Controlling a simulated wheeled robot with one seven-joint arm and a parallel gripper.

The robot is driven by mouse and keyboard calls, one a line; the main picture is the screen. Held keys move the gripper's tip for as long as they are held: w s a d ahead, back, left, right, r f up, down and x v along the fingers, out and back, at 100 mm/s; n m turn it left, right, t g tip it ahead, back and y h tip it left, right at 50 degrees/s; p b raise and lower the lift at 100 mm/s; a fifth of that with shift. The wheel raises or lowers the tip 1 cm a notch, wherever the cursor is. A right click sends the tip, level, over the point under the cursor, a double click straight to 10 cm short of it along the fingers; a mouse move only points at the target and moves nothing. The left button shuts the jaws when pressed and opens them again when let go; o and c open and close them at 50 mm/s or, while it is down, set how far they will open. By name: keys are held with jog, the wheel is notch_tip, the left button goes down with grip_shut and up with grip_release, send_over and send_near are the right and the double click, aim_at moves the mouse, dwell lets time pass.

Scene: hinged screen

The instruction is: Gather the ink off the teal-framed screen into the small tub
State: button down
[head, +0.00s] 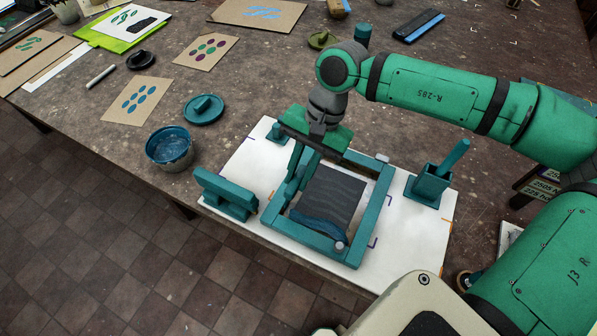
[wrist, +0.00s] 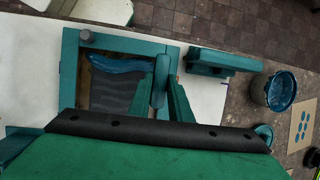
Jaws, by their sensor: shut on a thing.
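The teal-framed screen (head: 371,215) lies flat on a white board, with blue ink (head: 320,230) in a band along the near end of its grey mesh. The ink also shows in the wrist view (wrist: 118,64). My gripper (head: 292,185) is over the screen's left side, its fingers pointing down. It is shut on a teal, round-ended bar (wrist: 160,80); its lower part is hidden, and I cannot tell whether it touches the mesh.
A teal rest (head: 226,196) stands between tub and screen. A teal holder (head: 428,188) with an upright handle (head: 455,154) stands right of the screen. Printed cards (head: 137,102) and a marker (head: 101,76) lie at the left. The table edge runs close by the tub.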

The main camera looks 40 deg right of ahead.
jog(key=shift+a+f, duration=0.1)
jog(key=shift+a, duration=0.05)
notch_tip(320, 180, down, 2)
jog(key=shift+f, duration=0.25)
jog(key=shift+r, duration=0.15)
